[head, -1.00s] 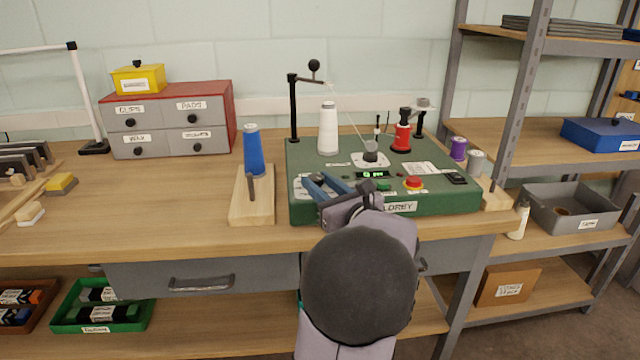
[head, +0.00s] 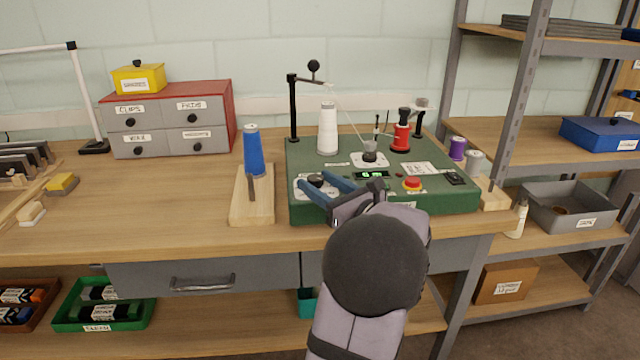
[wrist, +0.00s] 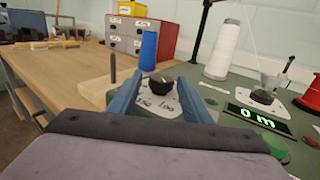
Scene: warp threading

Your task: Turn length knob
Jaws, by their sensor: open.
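The black length knob (head: 316,180) sits on a white dial plate at the front left of the green winding machine (head: 440,202). In the wrist view the knob (wrist: 160,84) stands between the two blue fingers, with printed numbers on the plate (wrist: 158,103) below it. My gripper (head: 322,184) is open, one finger to each side of the knob. I cannot tell if either finger touches it. The lit green display (wrist: 251,117) reads "0 m" in the wrist view.
A white thread cone (head: 328,130) and a red spool (head: 401,135) stand on the machine. A red button (head: 412,184) is right of the display.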

